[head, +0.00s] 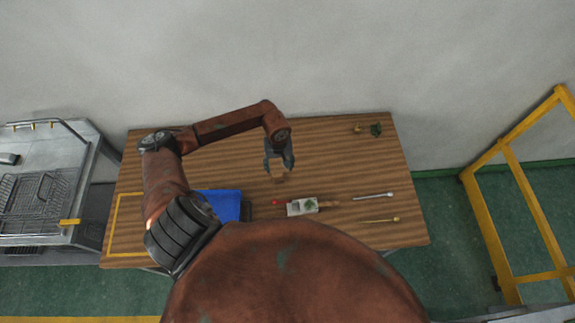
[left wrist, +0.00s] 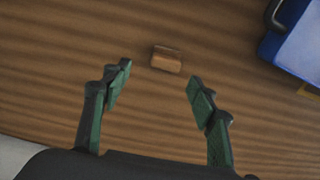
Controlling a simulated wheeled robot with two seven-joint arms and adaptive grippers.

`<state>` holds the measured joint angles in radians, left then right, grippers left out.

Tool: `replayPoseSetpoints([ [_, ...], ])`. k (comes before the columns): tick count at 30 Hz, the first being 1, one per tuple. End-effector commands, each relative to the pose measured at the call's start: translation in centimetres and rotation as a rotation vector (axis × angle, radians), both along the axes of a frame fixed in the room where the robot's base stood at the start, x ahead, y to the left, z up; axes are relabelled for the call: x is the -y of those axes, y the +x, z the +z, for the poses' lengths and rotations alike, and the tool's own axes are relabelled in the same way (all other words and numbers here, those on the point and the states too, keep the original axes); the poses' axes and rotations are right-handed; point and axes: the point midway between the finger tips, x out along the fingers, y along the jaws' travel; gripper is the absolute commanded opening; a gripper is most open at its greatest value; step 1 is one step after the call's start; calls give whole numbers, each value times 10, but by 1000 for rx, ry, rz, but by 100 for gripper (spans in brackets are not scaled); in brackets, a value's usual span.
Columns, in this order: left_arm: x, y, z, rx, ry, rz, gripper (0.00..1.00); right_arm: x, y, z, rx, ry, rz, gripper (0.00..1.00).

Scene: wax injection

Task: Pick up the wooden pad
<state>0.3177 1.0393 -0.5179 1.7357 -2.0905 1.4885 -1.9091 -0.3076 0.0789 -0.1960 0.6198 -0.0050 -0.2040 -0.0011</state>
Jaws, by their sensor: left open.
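The wooden pad (left wrist: 166,60) is a small brown block lying on the striped wooden table, just ahead of the gap between my left fingertips in the left wrist view. In the head view the pad (head: 279,179) shows as a small patch just below the tips of my left gripper. My left gripper (head: 279,166) is open and empty, over the middle of the table. In the left wrist view its green-padded fingers (left wrist: 159,80) are spread wide, with bare table between them. My right gripper does not show in either view.
A blue bin (head: 222,203) stands left of the pad; it also shows in the left wrist view (left wrist: 300,45). A pale box (head: 302,207), a red-tipped tool and two thin rods (head: 373,196) lie at the front. Small items (head: 375,130) sit at the back right.

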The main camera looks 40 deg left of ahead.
Motion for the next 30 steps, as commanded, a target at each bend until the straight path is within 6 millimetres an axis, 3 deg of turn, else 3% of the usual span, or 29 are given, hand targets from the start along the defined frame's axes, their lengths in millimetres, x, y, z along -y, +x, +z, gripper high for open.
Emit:
replayPoseSetpoints([
  [18,-6,4,-74,-11,-2,2,54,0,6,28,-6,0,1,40],
  [26,-6,4,-80,-9,-1,-1,54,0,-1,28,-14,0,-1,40],
  [30,-6,4,-79,-9,-1,-1,46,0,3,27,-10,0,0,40],
])
